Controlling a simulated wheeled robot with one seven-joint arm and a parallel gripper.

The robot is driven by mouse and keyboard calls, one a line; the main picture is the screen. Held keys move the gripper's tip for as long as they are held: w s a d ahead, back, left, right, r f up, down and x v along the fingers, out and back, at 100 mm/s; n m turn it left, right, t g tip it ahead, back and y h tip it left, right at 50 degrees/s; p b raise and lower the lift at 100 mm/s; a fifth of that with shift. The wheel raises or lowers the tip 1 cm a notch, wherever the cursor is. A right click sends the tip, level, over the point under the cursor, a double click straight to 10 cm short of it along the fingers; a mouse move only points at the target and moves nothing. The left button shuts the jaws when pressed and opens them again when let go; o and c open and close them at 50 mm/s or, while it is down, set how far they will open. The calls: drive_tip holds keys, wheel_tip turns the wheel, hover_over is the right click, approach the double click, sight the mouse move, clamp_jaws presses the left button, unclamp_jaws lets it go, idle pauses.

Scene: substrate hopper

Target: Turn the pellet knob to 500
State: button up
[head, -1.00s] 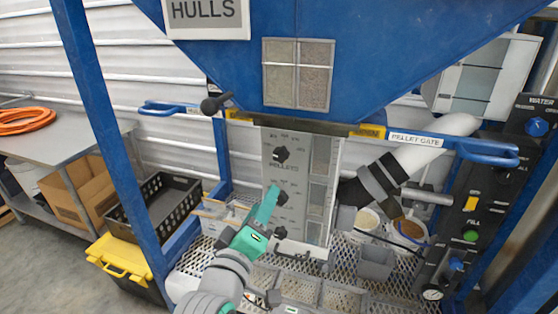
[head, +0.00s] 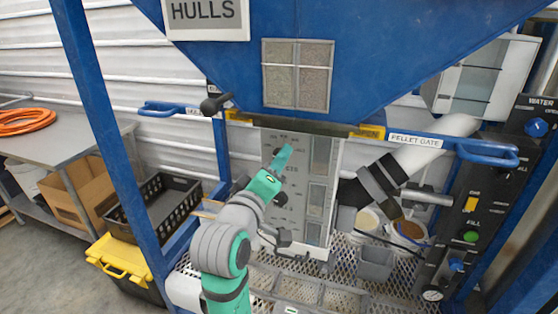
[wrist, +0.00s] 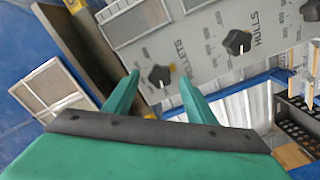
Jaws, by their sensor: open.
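The pellet knob (wrist: 160,76) is a black dial on the grey control panel (wrist: 205,60), beside the word PELLETS. In the wrist view it shows just beyond and between my two fingertips; I cannot tell whether they touch it. Its scale numbers are too small to read. In the head view my gripper (head: 286,150) is at the upper part of the panel and mostly covers the pellet knob (head: 277,152). My gripper, also in the wrist view (wrist: 160,78), is open and holds nothing. A second black knob (wrist: 237,42) sits beside the word HULLS.
The blue hopper (head: 370,50) overhangs the panel, with a yellow-edged gate strip (head: 368,132) below it. A black crate (head: 165,200) and a yellow-lidded box (head: 118,254) stand at left. The water control panel (head: 490,190) is at right.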

drive_tip(key=shift+x, duration=1)
drive_tip(key=c, duration=1)
drive_tip(key=shift+c, duration=0.2)
